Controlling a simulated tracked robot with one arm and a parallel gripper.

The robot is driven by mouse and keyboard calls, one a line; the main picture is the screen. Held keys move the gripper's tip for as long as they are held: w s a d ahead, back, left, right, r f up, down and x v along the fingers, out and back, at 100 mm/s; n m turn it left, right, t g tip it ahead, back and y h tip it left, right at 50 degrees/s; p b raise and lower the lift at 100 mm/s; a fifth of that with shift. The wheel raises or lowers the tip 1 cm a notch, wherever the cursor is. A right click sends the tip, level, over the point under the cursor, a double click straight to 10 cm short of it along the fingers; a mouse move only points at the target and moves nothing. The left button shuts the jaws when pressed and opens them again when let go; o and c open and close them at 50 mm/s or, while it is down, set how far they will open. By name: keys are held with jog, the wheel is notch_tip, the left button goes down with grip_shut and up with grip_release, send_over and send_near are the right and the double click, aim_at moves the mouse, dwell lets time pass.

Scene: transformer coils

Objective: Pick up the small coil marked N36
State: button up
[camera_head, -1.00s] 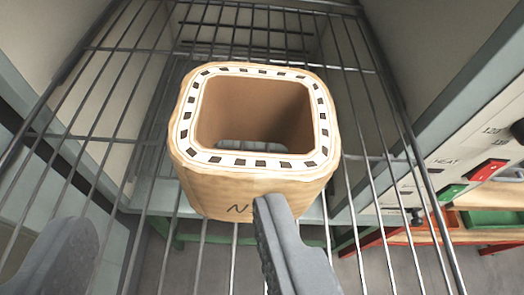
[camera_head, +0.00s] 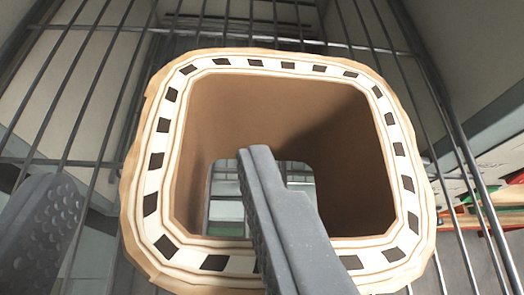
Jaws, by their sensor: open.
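A small tan coil (camera_head: 155,165) stands upright on a wire rack. Its square, rounded rim carries a ring of dark and white blocks, and its hollow middle opens toward me. The coil's front face with the marking is out of view now. My gripper (camera_head: 150,165) is open, its fingers wide apart. The right finger shows over the coil's opening and crosses the near rim in the picture. The left finger is outside the coil, to its left. The coil's left wall lies between the two fingers in the picture. I cannot tell whether either finger touches it.
The wire rack (camera_head: 75,95) spreads around and under the coil, inside an enclosure with pale walls. A grey frame edge (camera_head: 470,140) runs along the right. Red and green things (camera_head: 490,218) show beyond the rack at the lower right.

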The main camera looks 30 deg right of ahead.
aim_at(155, 185)
jog(key=shift+x, duration=1.8)
grip_shut()
